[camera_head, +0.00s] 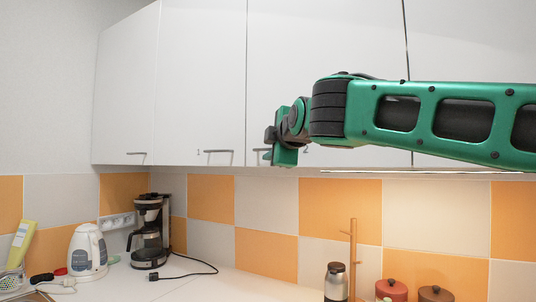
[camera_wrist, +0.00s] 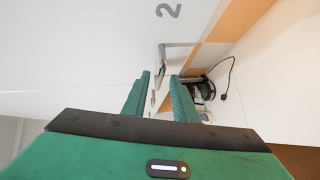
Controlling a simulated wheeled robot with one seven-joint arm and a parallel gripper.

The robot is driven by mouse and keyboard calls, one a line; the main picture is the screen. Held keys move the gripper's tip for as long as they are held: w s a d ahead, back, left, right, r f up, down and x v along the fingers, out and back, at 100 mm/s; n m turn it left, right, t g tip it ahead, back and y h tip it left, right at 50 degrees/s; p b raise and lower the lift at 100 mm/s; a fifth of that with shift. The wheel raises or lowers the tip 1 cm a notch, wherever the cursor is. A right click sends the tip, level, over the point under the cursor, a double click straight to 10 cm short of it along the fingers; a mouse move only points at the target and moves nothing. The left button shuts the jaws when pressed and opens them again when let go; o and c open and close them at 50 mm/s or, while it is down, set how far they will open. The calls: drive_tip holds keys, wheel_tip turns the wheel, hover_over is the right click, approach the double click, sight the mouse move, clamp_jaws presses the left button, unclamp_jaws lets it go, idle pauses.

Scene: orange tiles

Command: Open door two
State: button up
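Door two (camera_head: 330,50) is a white upper cabinet door, shut flush with its neighbours. Its grey bar handle (camera_head: 260,149) is at its lower left corner, partly hidden by my gripper (camera_head: 274,146).
Door one, with its handle (camera_head: 218,152), and another door handle (camera_head: 136,154) are to the left. Below, the counter (camera_head: 215,285) holds a coffee maker (camera_head: 150,232), a white kettle (camera_head: 87,252), a wooden stand (camera_head: 353,255) and pots (camera_head: 391,290). Space between cabinets and counter is free.

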drive_tip(key=shift+w, duration=0.3)
clamp_jaws()
drive_tip(key=shift+f, duration=0.1)
drive_tip(key=shift+f, duration=0.1)
idle(1.1)
